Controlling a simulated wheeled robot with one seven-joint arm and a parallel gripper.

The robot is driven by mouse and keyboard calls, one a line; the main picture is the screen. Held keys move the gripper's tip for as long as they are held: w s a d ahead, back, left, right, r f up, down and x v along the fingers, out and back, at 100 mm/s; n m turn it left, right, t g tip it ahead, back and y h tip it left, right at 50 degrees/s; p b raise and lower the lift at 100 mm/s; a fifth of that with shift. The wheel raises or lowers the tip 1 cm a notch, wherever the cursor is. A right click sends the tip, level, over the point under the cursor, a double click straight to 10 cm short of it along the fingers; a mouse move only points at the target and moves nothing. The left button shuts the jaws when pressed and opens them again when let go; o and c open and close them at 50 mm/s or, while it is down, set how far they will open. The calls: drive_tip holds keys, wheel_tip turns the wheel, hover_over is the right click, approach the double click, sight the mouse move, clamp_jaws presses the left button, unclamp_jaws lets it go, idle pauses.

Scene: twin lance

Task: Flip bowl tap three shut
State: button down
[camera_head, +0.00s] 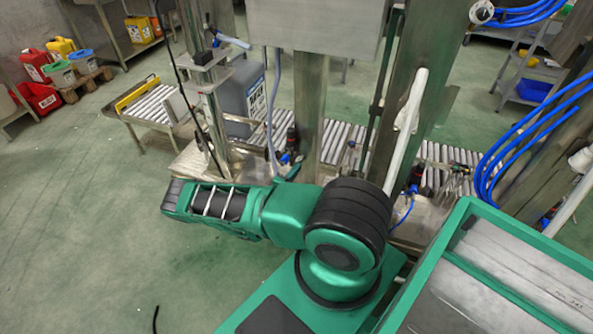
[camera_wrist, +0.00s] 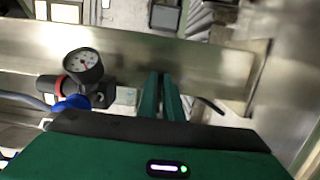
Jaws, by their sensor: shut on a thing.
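In the wrist view my gripper (camera_wrist: 162,76) shows as two green fingers close together, pointing at a flat steel beam (camera_wrist: 210,62). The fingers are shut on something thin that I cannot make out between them. I cannot pick out bowl tap three, its handle or a bowl for certain in either view. In the head view my arm reaches to the left, and I cannot see the fingers there.
A round pressure gauge (camera_wrist: 83,65) with a blue fitting (camera_wrist: 70,103) sits left of my fingers. Steel posts (camera_head: 309,105) stand before a roller conveyor (camera_head: 342,140). A large jerrycan (camera_head: 241,98) stands at left. Green floor at left is open.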

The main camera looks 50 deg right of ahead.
drive_tip(key=shift+w+a+m+g+y, duration=0.5)
drive_tip(key=shift+m+g+y, duration=0.55)
drive_tip(key=shift+m+g, duration=1.55)
drive_tip(key=shift+w+a+m+g+y, duration=0.45)
drive_tip(key=shift+m+g+y, duration=0.9)
drive_tip(key=shift+g, duration=2.05)
drive_tip(key=shift+w+a+m+g+y, duration=0.3)
drive_tip(key=shift+w+m+g+y, duration=0.4)
drive_tip(key=shift+m+g, duration=2.05)
drive_tip(key=shift+g+y, duration=0.3)
drive_tip(key=shift+g, duration=0.15)
drive_tip(key=c, duration=2.2)
unclamp_jaws()
